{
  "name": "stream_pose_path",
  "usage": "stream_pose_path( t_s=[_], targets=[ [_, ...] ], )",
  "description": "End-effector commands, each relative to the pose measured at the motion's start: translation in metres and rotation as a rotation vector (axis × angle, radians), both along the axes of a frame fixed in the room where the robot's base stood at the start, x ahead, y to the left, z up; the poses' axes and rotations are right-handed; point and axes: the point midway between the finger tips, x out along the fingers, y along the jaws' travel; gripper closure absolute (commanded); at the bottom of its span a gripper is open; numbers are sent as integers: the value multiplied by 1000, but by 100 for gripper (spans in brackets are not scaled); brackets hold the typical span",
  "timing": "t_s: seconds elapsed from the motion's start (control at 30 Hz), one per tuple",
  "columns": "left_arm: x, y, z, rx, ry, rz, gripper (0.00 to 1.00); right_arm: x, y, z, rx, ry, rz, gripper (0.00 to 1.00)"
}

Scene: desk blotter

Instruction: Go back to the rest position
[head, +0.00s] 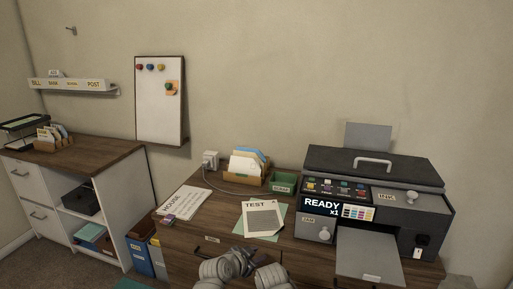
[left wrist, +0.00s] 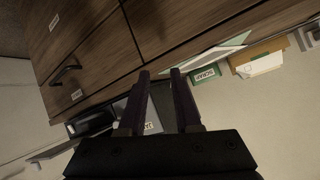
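My left gripper (head: 243,258) is low in the middle of the head view, in front of the desk's front edge, with its grey arm beside it. In the left wrist view its two dark fingers (left wrist: 160,74) stand apart with nothing between them, so it is open and empty. A grey arm part of mine also shows at the bottom of the head view, right of the left gripper. I cannot make out my right gripper's fingers.
The wooden desk (head: 205,232) holds a printer (head: 375,172), a TEST sheet (head: 262,218), a white card (head: 183,203), an envelope holder (head: 247,168) and a green box (head: 284,183). The printer's tray (head: 370,255) juts forward at right. A white cabinet (head: 112,205) stands at left.

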Motion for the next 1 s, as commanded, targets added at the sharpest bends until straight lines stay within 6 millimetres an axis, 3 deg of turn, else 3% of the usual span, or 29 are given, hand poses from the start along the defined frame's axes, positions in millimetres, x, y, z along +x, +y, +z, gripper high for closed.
stream_pose_path(
  t_s=[0.1,0.2,0.33,0.53,0.6,0.87,1.0],
  targets=[
    [-22,43,-44,0,302,131,68,0,0,0,0,0,0,100],
    [-47,79,-70,8,518,276,68,0,0,0,0,0,0,100],
    [-78,121,-91,30,734,483,68,0,0,0,0,0,0,100],
    [-127,179,-103,72,983,831,68,0,0,0,0,0,0,100],
    [-129,168,-78,88,979,802,68,0,0,25,0,0,0,100],
    [-139,141,-21,150,984,743,68,0,0,82,0,0,0,100],
    [-148,122,22,195,988,701,68,0,0,125,0,0,0,100]
  ],
)
